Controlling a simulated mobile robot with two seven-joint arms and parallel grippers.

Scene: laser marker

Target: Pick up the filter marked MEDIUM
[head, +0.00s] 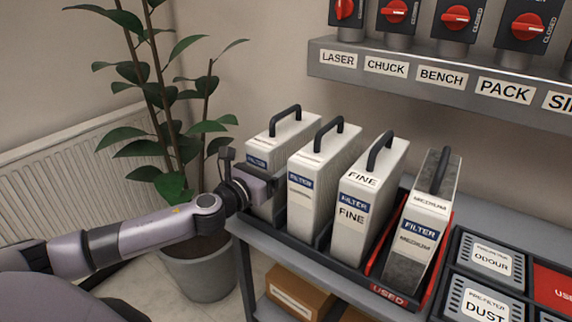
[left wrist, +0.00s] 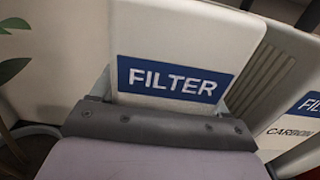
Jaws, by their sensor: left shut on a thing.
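My left gripper (head: 264,186) is at the front face of the leftmost white filter (head: 283,138), shut on it. In the left wrist view the gripper (left wrist: 155,125) covers the lower front of this filter (left wrist: 185,40). Only its blue FILTER label shows; its grade wording is hidden, and its top label is too small to read. A grey, dirty filter marked MEDIUM (head: 421,222) stands at the right end of the row, in a red tray marked USED (head: 388,293). My right gripper is not in view.
Beside the held filter stands another white filter (head: 322,185), reading CARBON in the left wrist view (left wrist: 285,131). Then comes one marked FINE (head: 367,190). Pre-filter boxes (head: 492,260) lie right. A switch shelf (head: 430,81) hangs above; a plant (head: 180,140) stands left.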

